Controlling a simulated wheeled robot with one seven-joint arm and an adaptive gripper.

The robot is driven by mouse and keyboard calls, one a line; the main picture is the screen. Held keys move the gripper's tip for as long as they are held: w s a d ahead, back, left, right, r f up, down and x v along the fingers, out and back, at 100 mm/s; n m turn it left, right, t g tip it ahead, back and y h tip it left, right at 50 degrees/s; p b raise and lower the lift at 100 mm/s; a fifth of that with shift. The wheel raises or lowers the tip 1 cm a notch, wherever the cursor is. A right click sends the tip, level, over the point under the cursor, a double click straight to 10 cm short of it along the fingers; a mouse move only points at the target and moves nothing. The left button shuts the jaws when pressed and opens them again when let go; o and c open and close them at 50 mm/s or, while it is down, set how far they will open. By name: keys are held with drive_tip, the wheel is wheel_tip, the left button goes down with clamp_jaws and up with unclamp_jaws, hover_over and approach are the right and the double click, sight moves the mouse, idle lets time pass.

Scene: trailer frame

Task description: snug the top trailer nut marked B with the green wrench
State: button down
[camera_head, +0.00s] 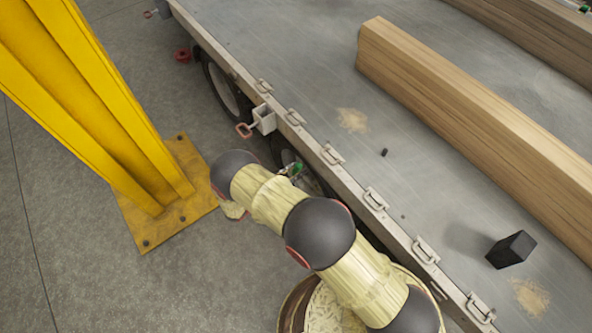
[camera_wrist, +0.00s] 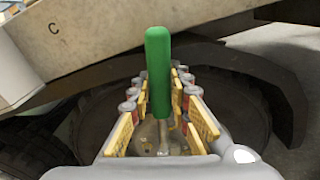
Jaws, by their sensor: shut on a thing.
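The green wrench (camera_wrist: 158,70) stands upright in the middle of the wrist view, between the two yellow-padded fingers of my gripper (camera_wrist: 160,92). My gripper is shut on it. A grey metal part shows below the green handle; the wrench's working end cannot be made out. In the head view, a small bit of green (camera_head: 297,168) shows at the end of my arm, beside the trailer's edge. No nut and no letter B can be made out.
A wheel (camera_wrist: 240,100) sits under the frame, behind my gripper. The trailer bed (camera_head: 300,60) carries wooden beams (camera_head: 470,120) and a black block (camera_head: 511,249). A yellow post (camera_head: 90,90) on a base plate (camera_head: 165,215) stands left of my arm. Open floor lies between post and trailer.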

drive_tip(key=shift+s+a+r, duration=0.15)
drive_tip(key=shift+a+r, duration=0.05)
drive_tip(key=shift+a, duration=0.15)
drive_tip(key=shift+s+a, duration=0.3)
drive_tip(key=shift+a, duration=0.1)
idle(0.9)
drive_tip(key=shift+s+a, duration=0.15)
drive_tip(key=shift+a, duration=0.1)
drive_tip(key=shift+s+a, duration=0.1)
drive_tip(key=shift+a, duration=0.05)
idle(0.6)
drive_tip(key=shift+v, duration=1.95)
drive_tip(key=shift+f, duration=0.1)
drive_tip(key=c, duration=2.2)
unclamp_jaws()
drive_tip(key=shift+c, duration=0.2)
clamp_jaws()
